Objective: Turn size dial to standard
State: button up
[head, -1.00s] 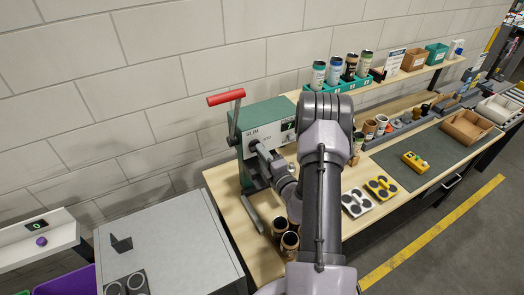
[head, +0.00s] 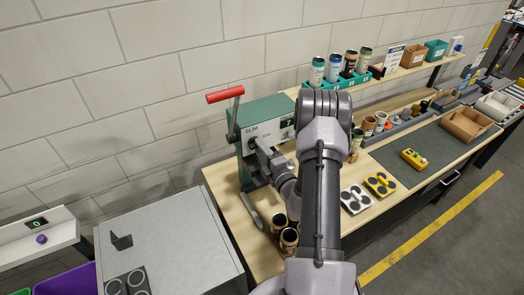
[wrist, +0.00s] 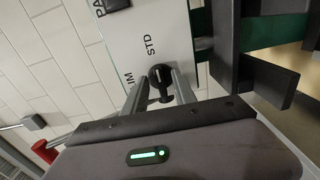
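The green and white can printer (head: 268,122) stands on the bench by the wall, with a red-handled lever on its left. Its size dial (wrist: 160,80) is a black knob on the white front panel in the wrist view. The STD label shows above the dial, and another label ending in "IM" to its left. My gripper (wrist: 160,84) is at the panel, with one finger on each side of the knob, shut on it. My gripper (head: 257,146) hides the dial in the head view. Which label the knob points at is not clear.
Brown cups (head: 289,238) stand below my arm at the bench front. A teal rack (head: 340,86) of printed cans is on the shelf behind. A grey cabinet (head: 180,245) is at left. Yellow and white pads (head: 355,199) lie on the bench to the right.

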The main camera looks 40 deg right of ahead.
jog(key=b+v, duration=0.3)
jog(key=v, duration=1.4)
jog(key=shift+s+a, duration=0.15)
jog(key=shift+a, duration=0.05)
